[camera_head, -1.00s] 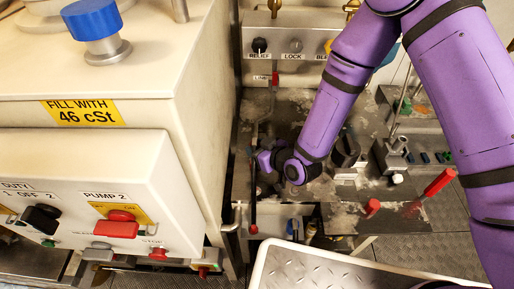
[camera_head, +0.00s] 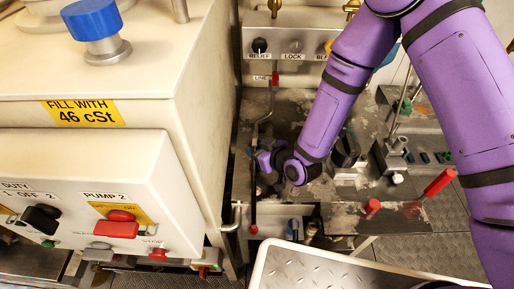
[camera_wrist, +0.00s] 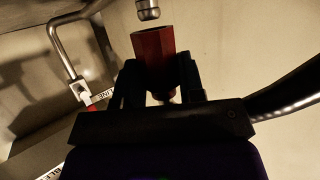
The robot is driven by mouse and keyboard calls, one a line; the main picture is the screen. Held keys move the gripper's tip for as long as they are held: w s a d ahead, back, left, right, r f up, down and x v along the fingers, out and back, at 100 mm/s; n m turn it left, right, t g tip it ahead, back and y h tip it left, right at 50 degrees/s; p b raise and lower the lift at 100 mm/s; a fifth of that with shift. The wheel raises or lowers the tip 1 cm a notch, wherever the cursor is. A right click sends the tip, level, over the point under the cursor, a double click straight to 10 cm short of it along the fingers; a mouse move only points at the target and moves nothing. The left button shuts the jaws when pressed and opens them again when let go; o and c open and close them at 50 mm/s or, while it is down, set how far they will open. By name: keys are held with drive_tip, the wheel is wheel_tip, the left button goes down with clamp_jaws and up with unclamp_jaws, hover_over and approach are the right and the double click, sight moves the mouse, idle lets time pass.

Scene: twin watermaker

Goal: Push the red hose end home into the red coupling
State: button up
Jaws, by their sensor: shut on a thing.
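In the wrist view my gripper (camera_wrist: 158,88) is shut on a red six-sided fitting, the red hose end (camera_wrist: 153,46). It stands up between the dark fingers. A round metal tip (camera_wrist: 148,9) is just above its upper end, with a small gap between them. I cannot see any red on that metal part, and the top of the frame cuts it off, so I cannot make out the red coupling. In the head view my purple wrist (camera_head: 290,168) is low over the grimy bench, and the fingers and the held piece are hidden.
A bent metal pipe (camera_wrist: 68,45) is left of the gripper in the wrist view, and a dark hose (camera_wrist: 296,95) is at right. In the head view a cream cabinet (camera_head: 205,130) stands close at left. A red-handled tool (camera_head: 438,182) lies at right.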

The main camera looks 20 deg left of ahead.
drive_tip(key=shift+f, duration=1.05)
drive_tip(key=o, duration=1.1)
drive_tip(key=v, duration=1)
drive_tip(key=shift+s+d+r, duration=0.15)
drive_tip(key=shift+d, duration=0.2)
